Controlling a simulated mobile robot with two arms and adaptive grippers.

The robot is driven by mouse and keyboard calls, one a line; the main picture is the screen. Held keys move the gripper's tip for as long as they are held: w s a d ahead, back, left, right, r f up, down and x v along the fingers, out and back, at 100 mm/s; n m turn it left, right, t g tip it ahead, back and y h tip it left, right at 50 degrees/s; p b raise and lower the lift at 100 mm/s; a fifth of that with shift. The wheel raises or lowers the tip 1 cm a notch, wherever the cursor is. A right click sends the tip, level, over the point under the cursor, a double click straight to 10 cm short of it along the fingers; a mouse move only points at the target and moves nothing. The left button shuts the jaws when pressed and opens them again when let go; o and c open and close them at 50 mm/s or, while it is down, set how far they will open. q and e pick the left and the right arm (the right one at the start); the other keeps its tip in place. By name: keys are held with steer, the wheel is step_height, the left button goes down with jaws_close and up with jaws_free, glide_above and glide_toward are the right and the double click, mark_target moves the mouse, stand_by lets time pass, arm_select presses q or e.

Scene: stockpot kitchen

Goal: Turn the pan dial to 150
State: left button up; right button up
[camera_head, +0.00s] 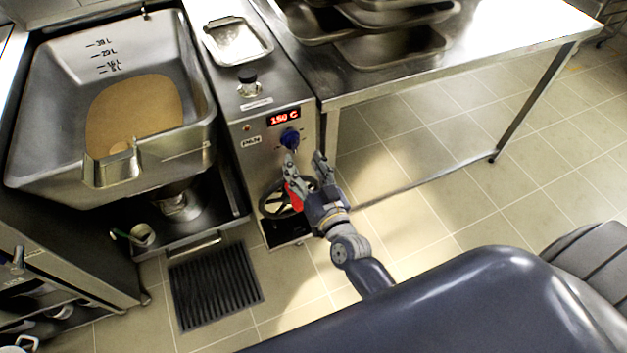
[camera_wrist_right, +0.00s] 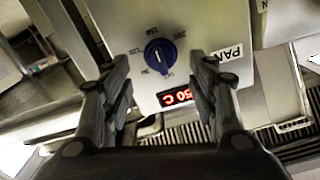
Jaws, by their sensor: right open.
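The pan dial is a round blue knob (camera_head: 290,138) on the front of the steel control column, just under a red display (camera_head: 284,117) that reads 150 C. A PAN label (camera_head: 251,141) is left of it. In the right wrist view the dial (camera_wrist_right: 160,57) shows a pale pointer line and printed numbers around it. My right gripper (camera_head: 305,160) is open and empty just below and in front of the dial. In the wrist view its fingers (camera_wrist_right: 163,80) stand apart on either side of the dial, not touching it. My left gripper is not in view.
A black handwheel (camera_head: 271,200) with a red part sits below the dial, close to my right gripper. A large steel pan (camera_head: 40,130) with brown contents is at left. A steel table (camera_head: 480,40) with stacked trays stands right. A black floor grate (camera_head: 215,285) lies below.

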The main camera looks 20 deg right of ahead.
steer(key=s, duration=0.6)
steer(key=shift+d, duration=0.1)
stand_by(0.3)
